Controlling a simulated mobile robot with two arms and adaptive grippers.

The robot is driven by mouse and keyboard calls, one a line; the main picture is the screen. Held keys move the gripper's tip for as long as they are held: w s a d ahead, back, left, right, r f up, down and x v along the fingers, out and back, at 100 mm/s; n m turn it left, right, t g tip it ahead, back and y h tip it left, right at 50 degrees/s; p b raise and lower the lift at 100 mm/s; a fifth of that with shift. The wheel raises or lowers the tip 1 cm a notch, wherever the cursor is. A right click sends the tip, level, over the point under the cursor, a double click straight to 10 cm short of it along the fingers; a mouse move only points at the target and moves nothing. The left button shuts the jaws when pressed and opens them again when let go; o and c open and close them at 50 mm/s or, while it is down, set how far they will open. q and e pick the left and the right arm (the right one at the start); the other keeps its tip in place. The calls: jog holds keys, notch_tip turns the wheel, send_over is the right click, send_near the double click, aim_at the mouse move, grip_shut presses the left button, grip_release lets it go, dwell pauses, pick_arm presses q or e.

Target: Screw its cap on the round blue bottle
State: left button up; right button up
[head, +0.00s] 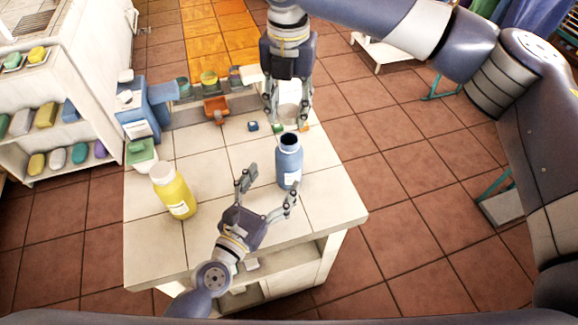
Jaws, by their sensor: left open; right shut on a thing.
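The round blue bottle (289,165) stands upright on the white tiled counter, with its dark mouth open and a pale label low on its front. My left gripper (269,184) is open and empty, low at the near left of the bottle. Its right finger overlaps the bottle's base in the picture; I cannot tell whether they touch. My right gripper (288,119) points down above and behind the bottle. It is shut on a white round thing (289,92) that looks like the cap, partly hidden between the fingers. It is apart from the bottle's mouth.
A yellow bottle (175,193) with a white top stands left on the counter (150,245). Small blue (253,126) and orange (304,127) pieces lie behind the blue bottle. The counter's right side is clear.

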pick_arm(q)
jog(key=x, duration=0.8)
jog(key=shift+w+d, duration=0.15)
jog(key=shift+w, duration=0.1)
jog(key=shift+c, duration=0.6)
jog(key=c, duration=1.5)
pick_arm(e)
send_over(289, 134)
jog(key=s, duration=0.2)
jog(key=shift+f, duration=2.5)
jog(key=shift+s+f, duration=0.1)
jog(key=shift+f, duration=0.8)
jog(key=shift+f, duration=0.55)
